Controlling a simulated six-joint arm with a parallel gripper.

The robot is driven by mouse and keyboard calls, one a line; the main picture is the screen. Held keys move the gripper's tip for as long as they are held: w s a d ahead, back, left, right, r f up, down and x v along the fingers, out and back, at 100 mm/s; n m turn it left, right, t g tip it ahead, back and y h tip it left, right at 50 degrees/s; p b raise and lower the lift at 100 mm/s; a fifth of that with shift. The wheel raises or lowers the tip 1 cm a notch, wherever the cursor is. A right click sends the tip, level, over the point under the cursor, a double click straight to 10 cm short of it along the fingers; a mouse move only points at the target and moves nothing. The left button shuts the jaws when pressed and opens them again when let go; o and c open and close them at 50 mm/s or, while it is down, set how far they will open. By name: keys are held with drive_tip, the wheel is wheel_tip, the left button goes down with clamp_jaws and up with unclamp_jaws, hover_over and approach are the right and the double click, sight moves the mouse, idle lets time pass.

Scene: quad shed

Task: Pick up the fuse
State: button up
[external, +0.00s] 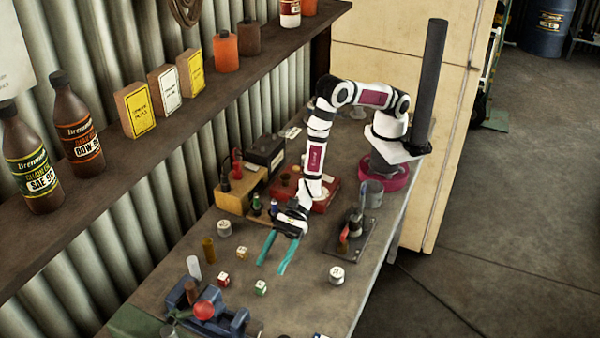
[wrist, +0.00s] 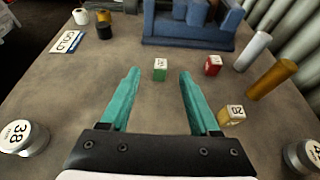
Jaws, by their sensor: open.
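Three small blocks with white numbered tops, which look like fuses, stand apart on the bench; I cannot tell which one the task means. The green block (external: 261,288) also shows in the wrist view (wrist: 160,71), framed between my fingertips. The red block (external: 225,281) is right of it in the wrist view (wrist: 213,65). The yellow block (external: 242,252) shows outside my right finger in the wrist view (wrist: 231,115), its top reading 20. My gripper (external: 270,269) has its teal fingers (wrist: 159,72) spread and empty, above the bench near the blocks.
A blue vise (wrist: 190,28) stands beyond the blocks. A brass cylinder (wrist: 272,78) and a pale cylinder (wrist: 252,51) stand at the right. Silver round weights (wrist: 20,136) (wrist: 303,157) sit on both sides. A card (wrist: 68,42) lies at left. Bench between them is clear.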

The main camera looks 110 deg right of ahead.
sight(263, 282)
drive_tip(key=x, duration=0.3)
drive_tip(key=f+x, duration=0.1)
drive_tip(key=x, duration=0.3)
drive_tip(key=shift+w+f, duration=0.1)
clamp_jaws()
